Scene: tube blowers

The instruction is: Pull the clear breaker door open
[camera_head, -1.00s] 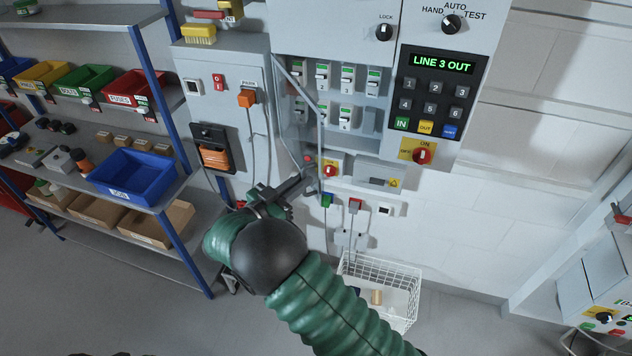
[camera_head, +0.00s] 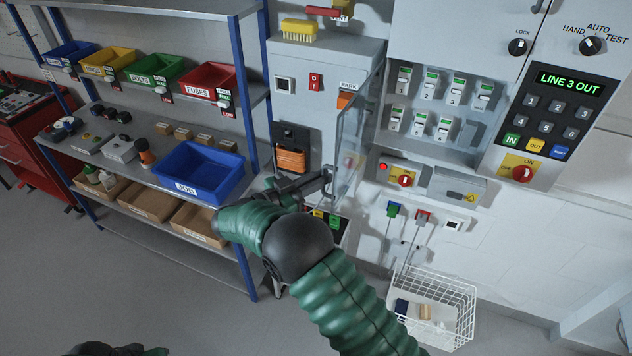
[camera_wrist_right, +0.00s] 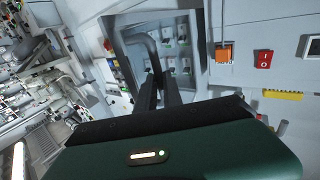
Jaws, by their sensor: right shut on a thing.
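The clear breaker door (camera_head: 352,135) stands swung out from the breaker cabinet, seen nearly edge-on at the cabinet's left side. My right gripper (camera_head: 324,183) is shut on the door's handle (camera_head: 329,177) at the door's lower free edge. In the right wrist view, my right gripper's fingers (camera_wrist_right: 160,92) close on the grey bar of the handle (camera_wrist_right: 150,52). Behind the door, two rows of breakers (camera_head: 440,100) with green marks show uncovered. My left gripper is not in view; only a dark piece of my left arm shows at the bottom left.
A grey box (camera_head: 312,75) with a red switch and orange plug is close behind the door, on its left. A shelf with a blue JOB bin (camera_head: 203,172) stands further left. A keypad panel (camera_head: 548,115) is on the right. A white wire basket (camera_head: 435,305) is below.

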